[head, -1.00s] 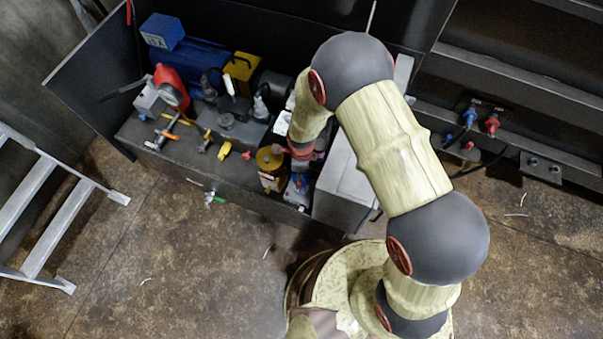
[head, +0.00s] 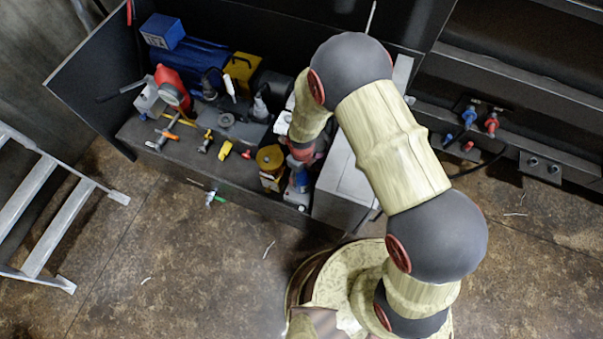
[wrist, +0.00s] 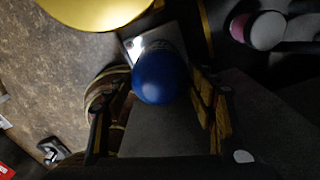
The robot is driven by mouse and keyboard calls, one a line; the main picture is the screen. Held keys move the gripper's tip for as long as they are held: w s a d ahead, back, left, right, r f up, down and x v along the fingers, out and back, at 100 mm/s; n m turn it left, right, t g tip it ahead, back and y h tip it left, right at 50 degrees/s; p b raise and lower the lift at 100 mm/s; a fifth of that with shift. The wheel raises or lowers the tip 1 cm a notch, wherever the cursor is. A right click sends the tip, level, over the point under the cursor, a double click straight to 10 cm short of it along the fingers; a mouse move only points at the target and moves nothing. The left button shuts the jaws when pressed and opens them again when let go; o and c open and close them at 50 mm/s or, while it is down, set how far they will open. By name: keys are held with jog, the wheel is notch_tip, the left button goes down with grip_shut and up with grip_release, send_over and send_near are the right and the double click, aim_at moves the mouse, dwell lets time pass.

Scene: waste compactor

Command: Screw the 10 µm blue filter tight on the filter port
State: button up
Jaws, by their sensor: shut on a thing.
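The blue filter (wrist: 160,79) shows in the wrist view as a rounded blue end between the two fingers of my gripper (wrist: 160,105). My gripper is shut on it. A pale metal bracket (wrist: 150,38) shows just behind the filter; the filter port and its thread are hidden, so I cannot tell how the filter is seated. In the head view a bit of blue (head: 300,180) shows below my gripper (head: 301,163), at the right end of the open compartment, beside the yellow filter (head: 269,158). The yellow filter also shows in the wrist view (wrist: 95,8).
A grey box (head: 345,185) stands close on the right of the filter. The compartment also holds a blue motor (head: 195,62), a red gauge (head: 170,85) and several valves. A metal ladder (head: 45,200) stands at the left. The floor in front is mostly clear.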

jog(key=shift+w+m, duration=0.1)
jog(key=shift+m, duration=0.2)
jog(key=o, duration=1.4)
jog(key=shift+c, duration=0.5)
jog(key=shift+r+p, duration=2.45)
jog(key=shift+r, duration=1.05)
